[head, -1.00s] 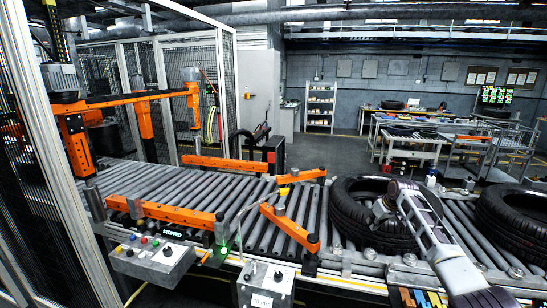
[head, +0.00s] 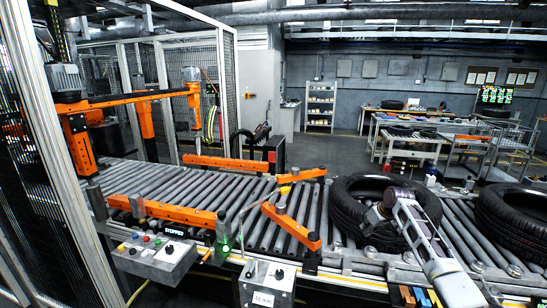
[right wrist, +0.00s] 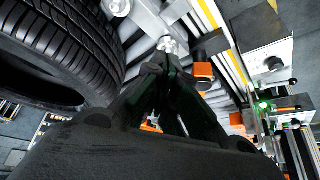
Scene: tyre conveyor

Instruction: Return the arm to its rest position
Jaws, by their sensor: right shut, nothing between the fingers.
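My right arm comes in from the lower right in the head view, and its wrist is in front of a black tyre (head: 350,195) lying flat on the roller conveyor (head: 460,235). My right gripper (head: 370,226) points down and left near the tyre's near side. In the right wrist view its dark fingers (right wrist: 167,62) come together at the tips, with nothing between them. The tyre's treaded side (right wrist: 60,45) fills the left of that view, apart from the fingers. My left gripper is not in view.
A second tyre (head: 515,215) lies at the right. Orange guide bars (head: 292,227) cross the rollers, and control boxes (head: 155,260) stand along the near edge. A mesh fence (head: 60,150) is at the left. Tables (head: 412,140) stand behind, with open floor before them.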

